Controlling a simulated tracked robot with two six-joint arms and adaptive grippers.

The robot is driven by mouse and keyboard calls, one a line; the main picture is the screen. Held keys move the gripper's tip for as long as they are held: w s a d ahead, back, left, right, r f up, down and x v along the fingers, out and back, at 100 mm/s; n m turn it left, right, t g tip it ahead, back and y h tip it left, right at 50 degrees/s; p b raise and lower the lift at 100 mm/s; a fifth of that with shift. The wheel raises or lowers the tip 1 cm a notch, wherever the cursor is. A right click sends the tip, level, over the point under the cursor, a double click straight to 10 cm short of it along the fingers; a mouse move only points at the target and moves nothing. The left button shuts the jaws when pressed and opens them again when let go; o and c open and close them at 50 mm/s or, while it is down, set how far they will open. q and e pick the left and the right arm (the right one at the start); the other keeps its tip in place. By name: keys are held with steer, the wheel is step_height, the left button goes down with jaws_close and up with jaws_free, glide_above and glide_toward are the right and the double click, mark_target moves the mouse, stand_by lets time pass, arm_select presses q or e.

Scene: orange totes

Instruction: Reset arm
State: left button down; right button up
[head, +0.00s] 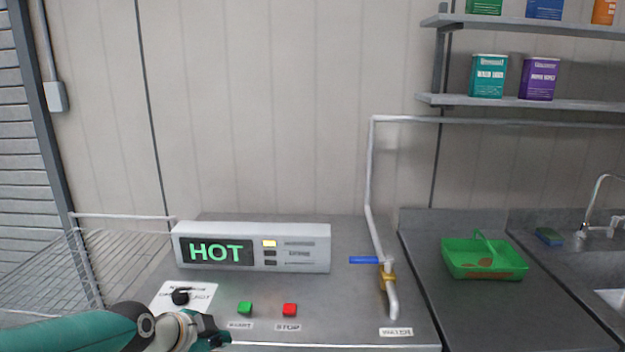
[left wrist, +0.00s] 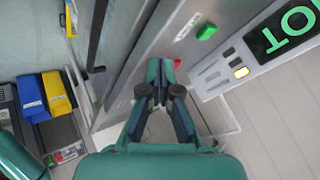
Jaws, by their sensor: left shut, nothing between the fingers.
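My left arm comes in from the lower left in the head view. Its gripper (head: 216,338) is at the bottom edge, near the front of the grey machine top, just below and left of the green button (head: 245,308). In the left wrist view the dark teal fingers of the left gripper (left wrist: 160,68) are together and empty. My right gripper is in neither view.
A control box with a green "HOT" display (head: 215,251) stands at the back of the machine top. A green basket (head: 483,258) sits right; a wire rack (head: 50,265) left.

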arm_select(q)
steer(key=shift+g, duration=0.6)
step_height(320, 180, down, 5)
steer(key=shift+d+f, duration=0.1)
steer(key=s+d+f+n+g, duration=0.1)
steer(key=s+f+g, duration=0.1)
steer(key=s+f, duration=0.35)
steer(key=s+f+n+g, duration=0.1)
steer(key=s+f, duration=0.1)
steer(key=f, duration=0.6)
steer(key=s+d+f+n+g, duration=0.1)
steer(key=s+f+g, duration=0.1)
steer(key=s+f, duration=0.35)
steer(key=s+d+f+n+g, duration=0.1)
steer(key=s+d+f+n, duration=0.2)
steer(key=s+f+n, duration=0.8)
steer(key=shift+s+n, duration=0.85)
steer(key=shift+n, duration=0.25)
